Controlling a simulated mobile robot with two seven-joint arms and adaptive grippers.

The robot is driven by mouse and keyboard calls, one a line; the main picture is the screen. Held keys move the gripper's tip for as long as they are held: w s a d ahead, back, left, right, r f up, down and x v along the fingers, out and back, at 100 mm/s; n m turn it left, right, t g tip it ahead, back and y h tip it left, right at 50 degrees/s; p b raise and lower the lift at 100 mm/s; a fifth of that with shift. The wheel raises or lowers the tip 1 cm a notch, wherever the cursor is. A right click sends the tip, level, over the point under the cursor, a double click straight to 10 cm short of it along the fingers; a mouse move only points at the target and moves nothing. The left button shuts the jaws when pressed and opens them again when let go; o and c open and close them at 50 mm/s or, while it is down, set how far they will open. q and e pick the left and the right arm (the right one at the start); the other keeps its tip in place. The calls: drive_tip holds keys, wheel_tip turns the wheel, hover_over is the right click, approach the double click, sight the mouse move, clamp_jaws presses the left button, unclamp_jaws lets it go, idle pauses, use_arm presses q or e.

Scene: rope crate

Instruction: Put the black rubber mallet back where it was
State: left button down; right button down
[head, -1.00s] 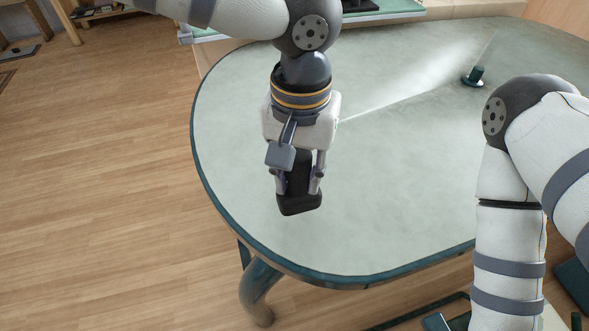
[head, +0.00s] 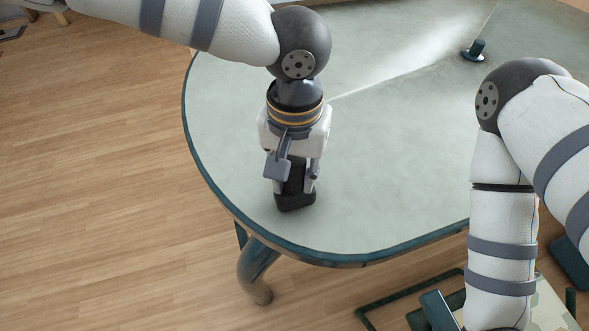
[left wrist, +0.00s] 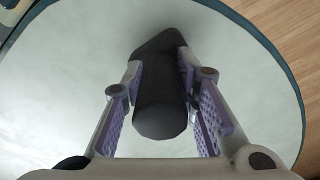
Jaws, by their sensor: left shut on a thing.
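The black rubber mallet (head: 295,200) is held in my left gripper (head: 296,184), over the near left part of the pale green table (head: 385,170). In the head view its dark block-like end points down, just below the fingertips. I cannot tell whether it touches the tabletop. In the left wrist view the mallet (left wrist: 160,110) lies between the two purple-padded fingers of the left gripper (left wrist: 160,72), with a wider dark end beyond them. My right arm comes down at the right; its gripper is out of the picture.
A small dark teal knob-like object (head: 474,50) stands at the far right of the table. The table's dark teal rim curves close to the mallet. The middle of the tabletop is clear. A dark green frame (head: 370,312) is low at the bottom right. Wood floor lies left.

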use_arm(q)
drive_tip(key=shift+f, duration=0.5)
idle(0.3)
drive_tip(key=c, duration=1.2)
unclamp_jaws()
wheel_tip(320, 180, up, 12)
